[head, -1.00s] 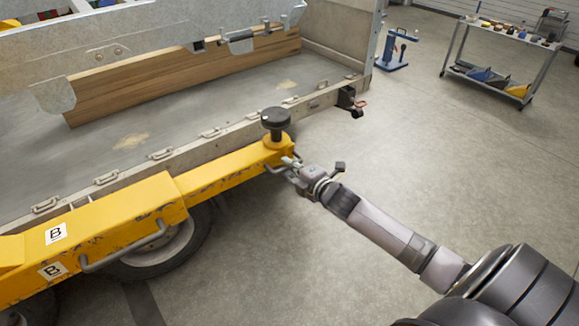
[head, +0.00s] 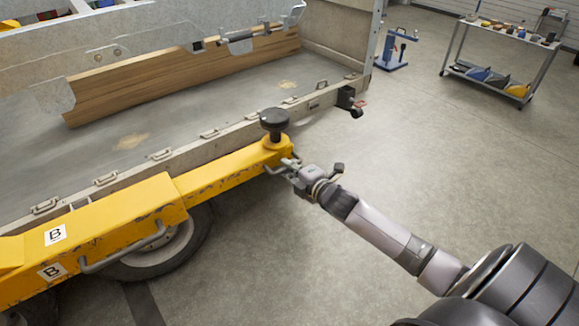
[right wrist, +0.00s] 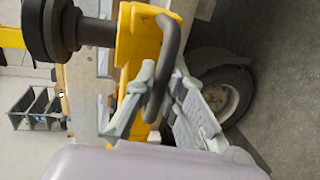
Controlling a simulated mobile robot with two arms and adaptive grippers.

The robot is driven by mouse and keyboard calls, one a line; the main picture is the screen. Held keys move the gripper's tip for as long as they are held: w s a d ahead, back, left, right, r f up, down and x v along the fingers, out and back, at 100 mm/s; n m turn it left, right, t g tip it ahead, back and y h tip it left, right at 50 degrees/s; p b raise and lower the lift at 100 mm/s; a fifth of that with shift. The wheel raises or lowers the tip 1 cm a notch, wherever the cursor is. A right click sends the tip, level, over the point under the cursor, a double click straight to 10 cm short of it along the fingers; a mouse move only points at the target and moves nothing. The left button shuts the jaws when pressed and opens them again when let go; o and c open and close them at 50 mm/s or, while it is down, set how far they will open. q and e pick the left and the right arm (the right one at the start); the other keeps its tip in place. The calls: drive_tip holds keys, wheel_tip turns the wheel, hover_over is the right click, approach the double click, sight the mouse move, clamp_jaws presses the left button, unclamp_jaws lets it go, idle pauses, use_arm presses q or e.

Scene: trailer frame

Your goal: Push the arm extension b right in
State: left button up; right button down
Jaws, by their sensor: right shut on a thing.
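The yellow arm extension b (head: 228,170) reaches out of the wider yellow arm marked B (head: 120,222), along the trailer's side. A black round pad (head: 274,119) stands on its outer end; the pad also shows in the right wrist view (right wrist: 50,30). My right gripper (head: 286,166) is at that end, shut on the grey handle (right wrist: 168,65). In the right wrist view its fingers (right wrist: 158,95) close around the bar of the handle. A length of the extension shows between the wider arm and the pad. My left gripper is not in view.
The trailer bed (head: 165,135) lies beside the arm, with a wooden board (head: 185,75) across it. A wheel (head: 160,245) sits under the arm. A blue stand (head: 395,48) and a tool cart (head: 495,55) stand farther back. The floor to the right is clear.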

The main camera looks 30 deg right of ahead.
sight(207, 196)
drive_tip(key=a, duration=0.3)
drive_tip(key=a+p, duration=0.1)
drive_tip(key=a, duration=0.4)
drive_tip(key=shift+s+a+r+p, duration=0.1)
drive_tip(key=shift+s+a+p, duration=0.15)
drive_tip(key=shift+a+p, duration=0.15)
drive_tip(key=a, duration=1.4)
drive_tip(key=shift+s+a, duration=0.15)
drive_tip(key=shift+a, duration=0.15)
drive_tip(key=c, duration=1.8)
unclamp_jaws()
drive_tip(key=shift+a, duration=0.15)
drive_tip(key=shift+o, duration=0.7)
drive_tip(key=shift+d, duration=0.25)
drive_tip(key=shift+s, duration=0.1)
drive_tip(key=v, duration=1.1)
drive_tip(key=shift+s, duration=0.4)
